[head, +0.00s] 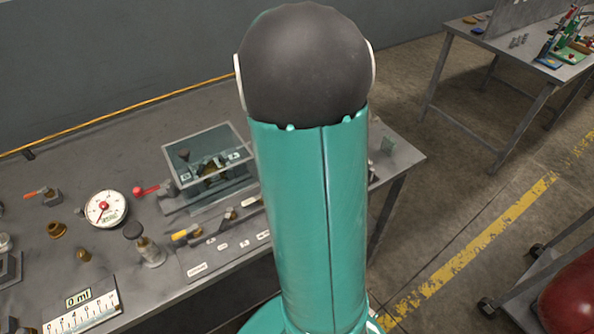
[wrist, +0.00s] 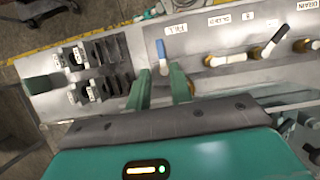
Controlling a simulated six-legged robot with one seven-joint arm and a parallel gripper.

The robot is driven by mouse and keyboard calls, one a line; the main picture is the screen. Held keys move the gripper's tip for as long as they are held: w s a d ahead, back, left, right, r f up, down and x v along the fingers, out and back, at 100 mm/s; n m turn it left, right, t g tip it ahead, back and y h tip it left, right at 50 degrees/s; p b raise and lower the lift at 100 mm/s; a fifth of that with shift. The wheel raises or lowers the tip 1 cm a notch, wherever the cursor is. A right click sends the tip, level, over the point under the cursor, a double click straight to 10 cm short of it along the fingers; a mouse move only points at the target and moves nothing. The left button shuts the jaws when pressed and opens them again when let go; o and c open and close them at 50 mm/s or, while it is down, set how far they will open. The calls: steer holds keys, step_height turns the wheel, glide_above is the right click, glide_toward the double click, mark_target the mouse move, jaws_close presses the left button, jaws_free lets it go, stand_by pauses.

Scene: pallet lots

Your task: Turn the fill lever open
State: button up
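The fill lever (wrist: 161,49) is in the wrist view, a short lever with a blue end and a pale lower part. It lies beside a white label reading FILL (wrist: 176,29). My gripper (wrist: 161,73) has its two green fingers apart, with the lever's pale part showing at or just beyond the gap between the fingertips. I cannot tell whether either finger touches it. My gripper and the fill lever are not visible in the head view, where my arm covers the middle of the bench.
Right of the fill lever are a pale lever (wrist: 228,60), a black-and-white lever (wrist: 274,43) and a DRAIN label (wrist: 307,33). Black slotted holders (wrist: 112,62) stand to the left. In the head view, a dial gauge (head: 106,208) and a clear-covered box (head: 208,160) stand on the bench.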

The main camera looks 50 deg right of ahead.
steer(key=v, duration=0.6)
steer(key=shift+w+r, duration=0.1)
stand_by(0.3)
steer(key=s+a+r+n+t, duration=0.1)
steer(key=s+a+t, duration=0.1)
steer(key=a, duration=0.7)
steer(key=s+a+r+n+t, duration=0.1)
steer(key=a+t, duration=0.3)
steer(key=a, duration=0.5)
steer(key=s+a+r+n+t+h, duration=0.1)
steer(key=s+a+r+t, duration=0.1)
steer(key=a, duration=0.7)
steer(key=shift+s+r+t, duration=0.35)
steer(key=shift+s+t, duration=0.15)
steer(key=shift+t, duration=0.4)
